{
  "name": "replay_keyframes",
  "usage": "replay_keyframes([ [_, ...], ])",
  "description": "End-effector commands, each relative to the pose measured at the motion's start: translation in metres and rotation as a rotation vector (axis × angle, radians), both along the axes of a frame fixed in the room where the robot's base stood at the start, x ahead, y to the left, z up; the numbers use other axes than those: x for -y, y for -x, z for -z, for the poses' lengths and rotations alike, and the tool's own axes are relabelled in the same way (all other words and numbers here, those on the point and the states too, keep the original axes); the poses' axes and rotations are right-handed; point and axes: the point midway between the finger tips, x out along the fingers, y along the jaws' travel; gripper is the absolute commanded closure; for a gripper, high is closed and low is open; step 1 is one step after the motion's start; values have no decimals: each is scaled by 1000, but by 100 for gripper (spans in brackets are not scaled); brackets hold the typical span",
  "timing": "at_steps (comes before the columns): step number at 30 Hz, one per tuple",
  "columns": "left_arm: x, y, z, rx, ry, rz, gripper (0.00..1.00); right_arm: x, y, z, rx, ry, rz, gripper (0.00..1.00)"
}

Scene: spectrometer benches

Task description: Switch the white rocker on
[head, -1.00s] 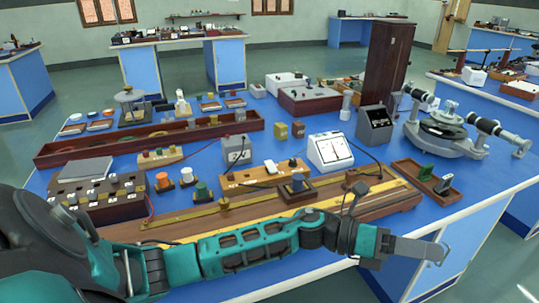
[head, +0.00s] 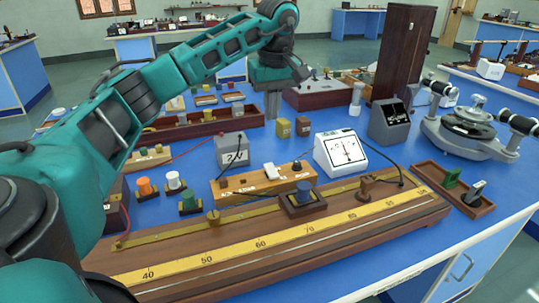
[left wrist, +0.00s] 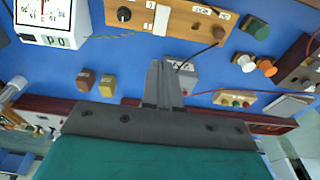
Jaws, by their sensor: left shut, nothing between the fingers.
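The white rocker (head: 270,171) sits on a light wooden switch board (head: 235,189), between a dark knob and a small dark terminal. It also shows near the top of the left wrist view (left wrist: 162,18). Which way it is tipped is hard to tell. My left gripper (head: 270,116) points down behind the board, beyond the grey 2V box, and is apart from the rocker. In the left wrist view its fingers (left wrist: 168,66) are together with nothing between them. My right gripper is not in view.
A white meter (head: 341,153) stands right of the board. The grey 2V box (head: 232,150) stands behind it, with wires. A long scaled wooden bench (head: 300,232) lies in front.

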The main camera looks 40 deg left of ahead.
Motion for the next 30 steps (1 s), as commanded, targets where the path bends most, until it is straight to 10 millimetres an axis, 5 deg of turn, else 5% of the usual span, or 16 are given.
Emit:
replay_keyframes([
  [11,0,-1,11,-1,3,0,100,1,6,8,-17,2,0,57],
  [30,-14,-8,128,-1,4,0,100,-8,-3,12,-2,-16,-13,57],
])
